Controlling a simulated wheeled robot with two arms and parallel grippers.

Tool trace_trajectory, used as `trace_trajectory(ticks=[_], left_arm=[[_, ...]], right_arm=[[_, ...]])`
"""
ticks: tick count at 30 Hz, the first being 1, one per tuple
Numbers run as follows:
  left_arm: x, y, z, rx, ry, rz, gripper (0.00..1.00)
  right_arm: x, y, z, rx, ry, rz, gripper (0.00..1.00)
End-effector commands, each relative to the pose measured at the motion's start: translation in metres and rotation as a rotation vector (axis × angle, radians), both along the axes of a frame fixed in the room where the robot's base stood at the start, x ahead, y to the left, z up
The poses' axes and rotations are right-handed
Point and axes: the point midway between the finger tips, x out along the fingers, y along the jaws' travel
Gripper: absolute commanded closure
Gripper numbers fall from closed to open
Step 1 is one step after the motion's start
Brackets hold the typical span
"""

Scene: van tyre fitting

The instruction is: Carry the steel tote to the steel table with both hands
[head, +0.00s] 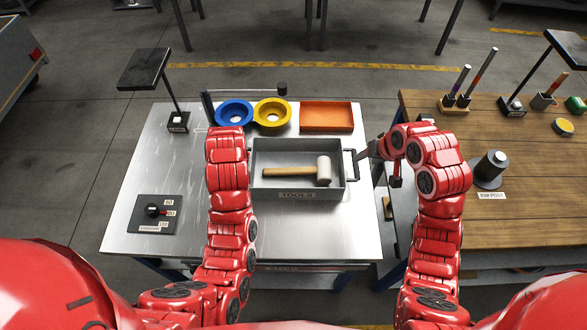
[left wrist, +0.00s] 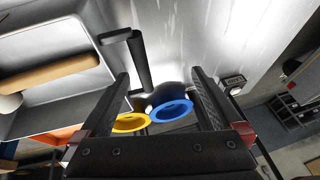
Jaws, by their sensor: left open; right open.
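The grey steel tote (head: 297,193) stands on the bright metal table (head: 150,210), with a wooden-handled mallet (head: 296,172) lying inside. Its right handle (head: 352,163) shows in the head view; its left handle is hidden there by my left arm. In the left wrist view, the tote's dark left handle (left wrist: 140,62) shows between the two fingers of my open left gripper (left wrist: 160,78); I cannot tell whether they touch. My right gripper (head: 367,152) is open just right of the right handle, its fingers pointing left, partly hidden by the wrist.
Behind the tote are a blue bowl (head: 234,113), a yellow bowl (head: 271,112) and an orange tray (head: 326,117). A wooden bench (head: 520,215) with a rim post (head: 491,170) stands at right.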

Motion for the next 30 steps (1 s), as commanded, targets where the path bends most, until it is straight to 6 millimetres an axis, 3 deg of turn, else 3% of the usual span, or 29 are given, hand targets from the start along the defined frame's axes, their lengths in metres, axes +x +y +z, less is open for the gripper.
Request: trace_trajectory(ticks=[16,30], left_arm=[[0.000,0.000,0.051,0.000,-0.002,0.000,0.00],[0.000,0.000,0.095,0.000,0.001,0.000,0.00]], right_arm=[[0.000,0.000,0.020,0.000,0.000,0.000,0.45],[0.000,0.000,0.056,0.000,0.000,0.000,0.45]])
